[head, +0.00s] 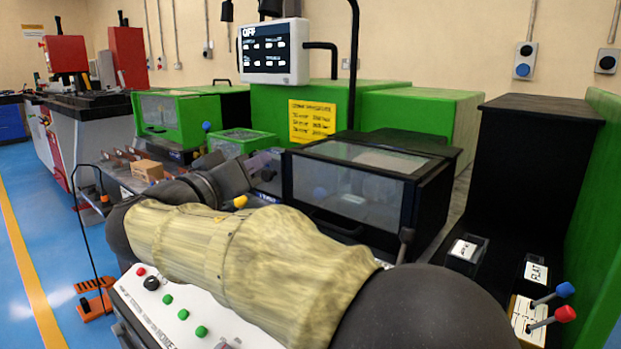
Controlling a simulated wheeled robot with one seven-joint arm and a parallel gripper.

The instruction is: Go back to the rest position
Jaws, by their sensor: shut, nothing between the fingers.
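My arm, in a yellowish fabric sleeve, reaches across the head view from the lower right to the left, then bends back at the wrist toward the machine. My gripper (264,164) is small and partly hidden beyond the wrist. It is shut and empty, in front of the green machine, between the small green clear-topped box (240,137) and the black glazed cover (345,188). The busbar bender's screen (272,51) reads "OFF" at the top. The rest position itself is not marked in view.
A white control panel (190,318) with green buttons lies below my arm. Levers with blue and red knobs (565,302) stand at lower right. A small cardboard box (147,170) sits left of my wrist. An orange floor pedal (95,300) stands on the open blue floor at left.

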